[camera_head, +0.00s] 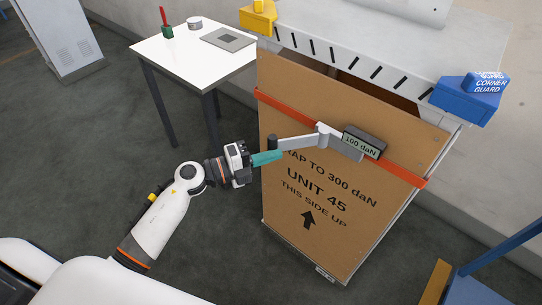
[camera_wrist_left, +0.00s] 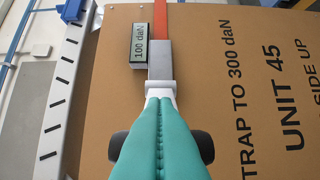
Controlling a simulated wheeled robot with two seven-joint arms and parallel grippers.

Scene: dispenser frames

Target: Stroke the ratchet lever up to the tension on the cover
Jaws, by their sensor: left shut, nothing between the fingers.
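A brown cover panel (camera_head: 290,225) reads "STRAP TO 300 daN", "UNIT 45", "THIS SIDE UP". An orange strap (camera_head: 290,107) crosses it. The ratchet lever (camera_head: 297,142) juts left from the ratchet on the strap and ends in a dark grip (camera_head: 271,142). A display (camera_head: 364,141) on it reads "100 daN"; it also shows in the left wrist view (camera_wrist_left: 140,46). My left gripper (camera_head: 280,155), with teal fingers, is shut and empty, just below the lever in the head view. In the left wrist view its fingers (camera_wrist_left: 160,99) hide the grip's middle; I cannot tell whether they touch.
A white table (camera_head: 165,55) stands back left with a green pot (camera_head: 167,32), a white tin and a grey plate. A slotted metal shelf (camera_head: 345,52) tops the unit. A blue corner guard (camera_head: 463,101) sits at its right. A blue frame stands front right.

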